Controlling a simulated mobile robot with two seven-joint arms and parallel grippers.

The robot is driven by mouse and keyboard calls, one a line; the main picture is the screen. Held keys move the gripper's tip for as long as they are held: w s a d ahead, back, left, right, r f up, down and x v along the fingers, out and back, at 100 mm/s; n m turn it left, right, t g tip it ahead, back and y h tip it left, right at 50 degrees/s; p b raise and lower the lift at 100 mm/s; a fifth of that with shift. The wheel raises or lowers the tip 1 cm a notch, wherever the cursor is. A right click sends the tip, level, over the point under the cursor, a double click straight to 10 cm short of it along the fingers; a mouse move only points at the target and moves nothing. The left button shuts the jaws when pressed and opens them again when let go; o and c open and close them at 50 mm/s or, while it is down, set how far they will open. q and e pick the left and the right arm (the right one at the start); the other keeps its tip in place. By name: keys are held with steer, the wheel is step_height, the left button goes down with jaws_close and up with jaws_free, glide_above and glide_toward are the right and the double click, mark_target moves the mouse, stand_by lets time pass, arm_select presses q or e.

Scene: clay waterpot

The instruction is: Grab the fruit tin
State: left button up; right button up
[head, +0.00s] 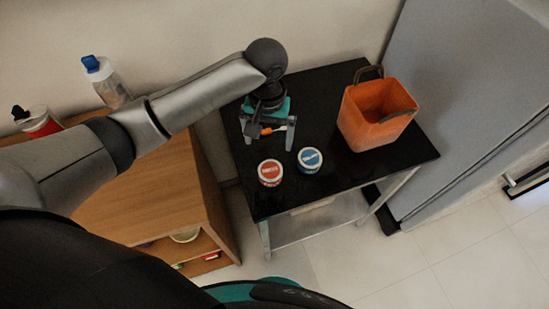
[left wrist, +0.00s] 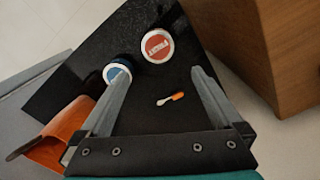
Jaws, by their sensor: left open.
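Two small round tins stand upright on the black table (head: 340,84). One has a red-orange lid (head: 270,172) and the other a blue lid (head: 310,160); I cannot read which is the fruit tin. My left gripper (head: 267,142) is open, pointing down above the table, behind the red-lidded tin and left of the blue one. In the left wrist view the red-lidded tin (left wrist: 157,45) and the blue-lidded tin (left wrist: 117,72) lie beyond the open, empty fingers (left wrist: 160,76). My right gripper is not in view.
A small orange-and-white utensil (left wrist: 171,99) lies on the table between the fingers' lines. An orange bucket (head: 372,118) stands right of the tins. A wooden cabinet (head: 150,190) with bottles is at left, a grey fridge-like block (head: 470,100) at right.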

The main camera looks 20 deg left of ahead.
arm_select(q)
steer(key=f, duration=0.3)
steer(key=shift+s+f+b, duration=0.25)
steer(key=shift+f+b, duration=0.15)
steer(key=b, duration=0.1)
glide_above(271, 168)
steer(key=f, duration=0.4)
steer(key=shift+s+a+f, duration=0.2)
steer(key=shift+s+f, duration=0.05)
steer(key=shift+f, duration=0.85)
steer(key=f+b, duration=0.1)
steer(key=f, duration=0.3)
steer(key=shift+w+d+f+b, duration=0.15)
steer(key=shift+w+f+b, duration=0.1)
steer(key=shift+b, duration=0.15)
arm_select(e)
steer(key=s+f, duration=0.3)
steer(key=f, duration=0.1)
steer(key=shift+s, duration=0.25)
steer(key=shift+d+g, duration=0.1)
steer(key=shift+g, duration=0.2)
arm_select(q)
steer(key=shift+c, duration=0.6)
steer(key=c, duration=1.3)
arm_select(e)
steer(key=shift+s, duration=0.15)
